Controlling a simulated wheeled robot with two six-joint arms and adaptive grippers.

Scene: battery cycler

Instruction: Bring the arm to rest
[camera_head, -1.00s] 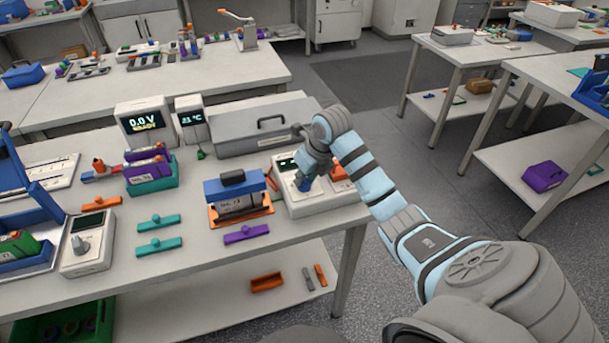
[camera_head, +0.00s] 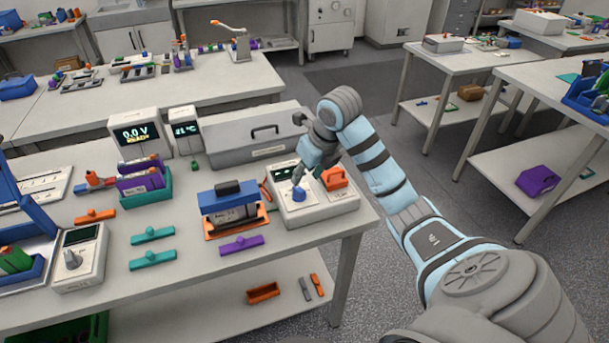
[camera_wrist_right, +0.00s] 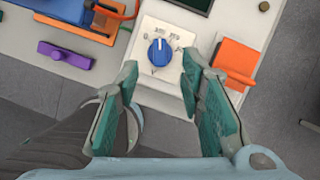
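My right gripper (camera_head: 308,172) hangs above the cycler unit (camera_head: 320,208), a pale box at the table's right end. In the right wrist view the two teal finger pads of the gripper (camera_wrist_right: 160,78) are spread apart with nothing between them. The blue knob (camera_head: 299,194) sits on the unit's front panel, just below the fingertips. In the right wrist view the knob (camera_wrist_right: 160,52) is clear of both fingers, with its white pointer line up. My left gripper is not in view.
An orange block (camera_head: 335,178) sits on the unit, close to the right finger in the wrist view. A blue-topped battery (camera_head: 228,205) stands in an orange holder to the left. A grey case (camera_head: 255,140) lies behind. The floor right of the table is free.

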